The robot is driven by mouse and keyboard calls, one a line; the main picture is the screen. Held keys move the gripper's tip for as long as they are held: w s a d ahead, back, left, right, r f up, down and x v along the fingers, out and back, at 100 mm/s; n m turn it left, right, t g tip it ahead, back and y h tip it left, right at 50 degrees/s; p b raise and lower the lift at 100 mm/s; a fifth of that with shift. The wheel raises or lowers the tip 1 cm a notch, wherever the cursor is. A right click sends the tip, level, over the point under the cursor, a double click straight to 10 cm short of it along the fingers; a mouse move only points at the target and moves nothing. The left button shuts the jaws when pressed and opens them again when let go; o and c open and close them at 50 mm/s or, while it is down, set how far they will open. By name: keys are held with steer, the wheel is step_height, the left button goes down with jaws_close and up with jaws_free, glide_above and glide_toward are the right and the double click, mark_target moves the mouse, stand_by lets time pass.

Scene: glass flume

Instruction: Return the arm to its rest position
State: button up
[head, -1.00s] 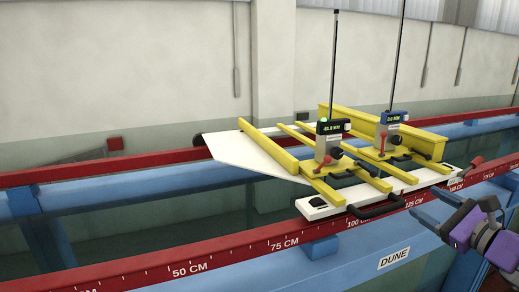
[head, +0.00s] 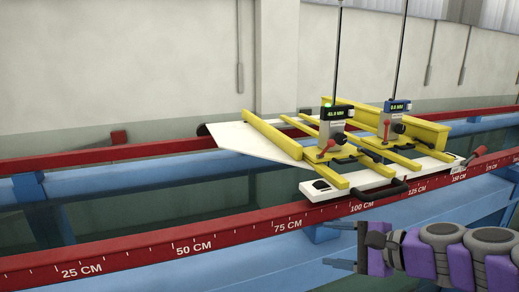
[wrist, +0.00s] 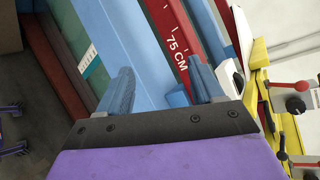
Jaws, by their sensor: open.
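My gripper (head: 343,246) is at the lower right of the head view, in front of the flume's near side. Its blue fingers point left and stand apart, with nothing between them. My purple and grey arm stretches from it to the right edge. In the wrist view the open fingers (wrist: 162,92) show the near flume rail between and beyond them, with the 75 CM mark. I cannot tell how close the fingers are to the flume frame.
A white carriage (head: 312,189) with yellow beams and two gauges (head: 336,126) (head: 393,122) sits across the red rails (head: 140,246) just behind my gripper. Red-handled levers show at right in the wrist view (wrist: 303,86). The rails to the left are clear.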

steer(key=s+a+f+n+g+h+b, duration=0.45)
steer(key=s+a+f+n+g, duration=0.4)
steer(key=s+f, duration=0.7)
steer(key=s+d+f+n+g+h+b, duration=0.2)
steer(key=s+d+f+n+h+b, duration=0.3)
steer(key=s+f, duration=0.6)
steer(key=s+d+n, duration=0.1)
steer(key=s, duration=0.1)
steer(key=shift+s+h, duration=0.3)
steer(key=shift+h, duration=0.05)
steer(key=shift+a+f, duration=0.1)
